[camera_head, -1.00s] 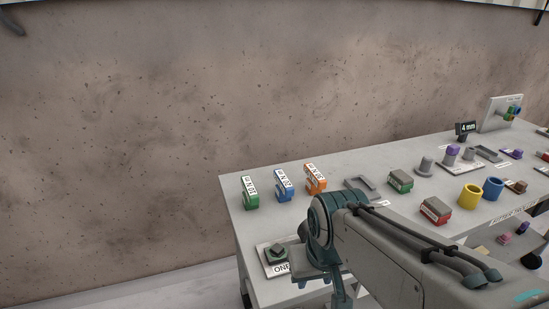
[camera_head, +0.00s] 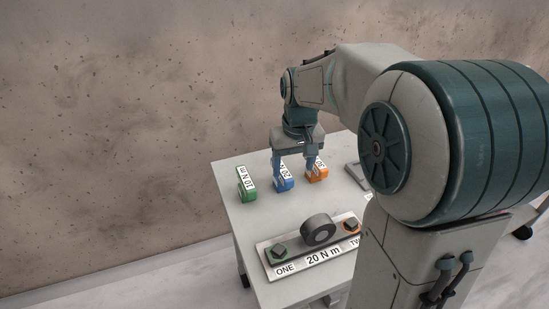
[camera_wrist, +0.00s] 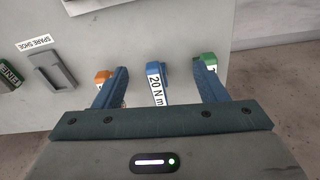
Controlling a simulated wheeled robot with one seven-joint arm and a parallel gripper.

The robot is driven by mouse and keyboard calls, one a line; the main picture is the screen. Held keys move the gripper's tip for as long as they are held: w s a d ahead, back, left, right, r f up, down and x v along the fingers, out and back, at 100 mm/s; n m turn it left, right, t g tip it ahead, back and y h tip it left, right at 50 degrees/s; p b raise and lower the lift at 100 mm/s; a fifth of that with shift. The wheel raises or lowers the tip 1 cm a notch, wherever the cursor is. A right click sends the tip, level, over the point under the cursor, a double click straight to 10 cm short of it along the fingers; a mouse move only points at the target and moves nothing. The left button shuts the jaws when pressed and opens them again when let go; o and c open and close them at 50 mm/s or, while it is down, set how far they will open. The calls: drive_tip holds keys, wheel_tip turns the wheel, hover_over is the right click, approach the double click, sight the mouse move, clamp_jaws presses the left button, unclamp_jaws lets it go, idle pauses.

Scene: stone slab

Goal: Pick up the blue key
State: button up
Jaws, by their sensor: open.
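The blue key (camera_head: 284,185) stands on the grey table between a green key (camera_head: 246,186) and an orange key (camera_head: 317,175). It carries a white "20 N m" label. My gripper (camera_head: 294,166) is above the row, pointing down, open and empty, and its fingers partly cover the keys. In the wrist view the blue key (camera_wrist: 154,72) lies between the two spread fingers of my gripper (camera_wrist: 161,70), with visible gaps on both sides. The orange key (camera_wrist: 103,77) shows by the left finger and the green key (camera_wrist: 208,59) by the right finger. I cannot tell the exact height.
A plate (camera_head: 273,269) marked ONE, TWO and 20 N m, with a dark round piece (camera_head: 318,230) on it, lies nearer the front edge. A grey spare shoe (camera_wrist: 52,68) sits beyond the orange key. My arm hides the table's right side.

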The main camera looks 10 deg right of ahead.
drive_tip(key=n+g+p, duration=0.1)
drive_tip(key=p, duration=0.1)
approach(282, 178)
drive_tip(key=w, duration=0.3)
drive_tip(key=shift+w, duration=0.35)
drive_tip(key=shift+w+f, duration=0.15)
drive_tip(key=shift+f, duration=0.1)
wheel_tip(282, 178, down, 8)
drive_tip(key=shift+f+p, duration=0.15)
drive_tip(key=shift+p, duration=0.5)
drive_tip(key=shift+d+f+p, duration=0.15)
drive_tip(key=shift+f+p, duration=0.25)
drive_tip(key=shift+f, duration=0.9)
drive_tip(key=shift+d+f+p, duration=0.15)
drive_tip(key=shift+f+p, duration=0.25)
drive_tip(key=shift+f, duration=0.95)
drive_tip(key=c, duration=1.4)
clamp_jaws()
drive_tip(key=shift+r, duration=0.2)
